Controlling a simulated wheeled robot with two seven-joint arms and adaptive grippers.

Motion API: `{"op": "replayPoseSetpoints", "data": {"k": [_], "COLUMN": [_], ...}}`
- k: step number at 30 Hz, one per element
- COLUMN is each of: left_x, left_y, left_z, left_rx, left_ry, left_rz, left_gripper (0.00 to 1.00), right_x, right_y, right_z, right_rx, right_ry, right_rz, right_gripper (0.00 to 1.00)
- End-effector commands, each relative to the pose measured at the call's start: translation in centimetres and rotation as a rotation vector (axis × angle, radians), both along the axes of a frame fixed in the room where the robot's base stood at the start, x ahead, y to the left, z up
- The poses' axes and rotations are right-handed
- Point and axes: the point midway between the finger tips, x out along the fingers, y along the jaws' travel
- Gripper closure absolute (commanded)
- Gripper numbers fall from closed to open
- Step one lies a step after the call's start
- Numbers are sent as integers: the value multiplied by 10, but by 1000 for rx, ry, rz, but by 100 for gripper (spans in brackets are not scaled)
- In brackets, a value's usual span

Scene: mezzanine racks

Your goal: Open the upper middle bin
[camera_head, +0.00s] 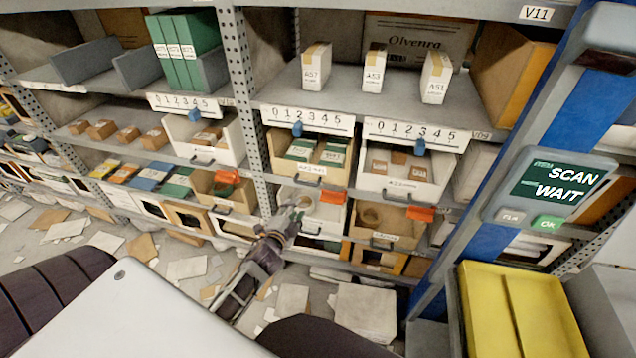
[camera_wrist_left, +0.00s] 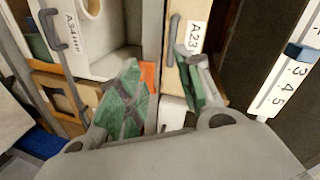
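In the head view, a tan bin (camera_head: 309,171) with a white label and dark handle sits in the upper row, between a white bin (camera_head: 202,151) on the left and another white bin (camera_head: 402,187) on the right. Boxes show inside it. Its front looks roughly level with its neighbours. In the left wrist view, its front (camera_wrist_left: 186,22) reads A23, with the dark handle (camera_wrist_left: 174,30) close to one fingertip. My left gripper (camera_head: 294,207) is below it, before the lower white bin (camera_head: 318,211). Its green-padded fingers (camera_wrist_left: 163,82) are apart and empty. My right gripper is not in view.
Lower bins carry orange tags (camera_head: 420,213). A blue post (camera_head: 515,190) with a SCAN WAIT panel (camera_head: 550,190) and a yellow tray (camera_head: 463,310) stand at the right. Papers and boxes litter the floor. A scale strip (camera_head: 308,119) runs above the tan bin.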

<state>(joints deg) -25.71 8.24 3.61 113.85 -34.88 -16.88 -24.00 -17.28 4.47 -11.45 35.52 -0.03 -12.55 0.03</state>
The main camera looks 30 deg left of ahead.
Motion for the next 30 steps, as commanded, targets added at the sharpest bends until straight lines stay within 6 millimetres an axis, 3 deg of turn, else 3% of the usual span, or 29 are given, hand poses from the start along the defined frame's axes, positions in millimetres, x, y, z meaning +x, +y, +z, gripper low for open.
{"op": "replayPoseSetpoints", "data": {"k": [6,21,30], "left_x": [2,1,1], "left_y": [1,4,4], "left_z": [18,17,17], "left_rx": [115,321,345], "left_ry": [-6,46,51], "left_rz": [-15,-45,-51], "left_gripper": [65,65,65], "right_x": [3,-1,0], "right_y": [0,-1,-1], "right_z": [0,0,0], "right_rx": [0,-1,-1], "right_ry": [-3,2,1], "right_rz": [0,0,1], "right_gripper": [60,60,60]}}
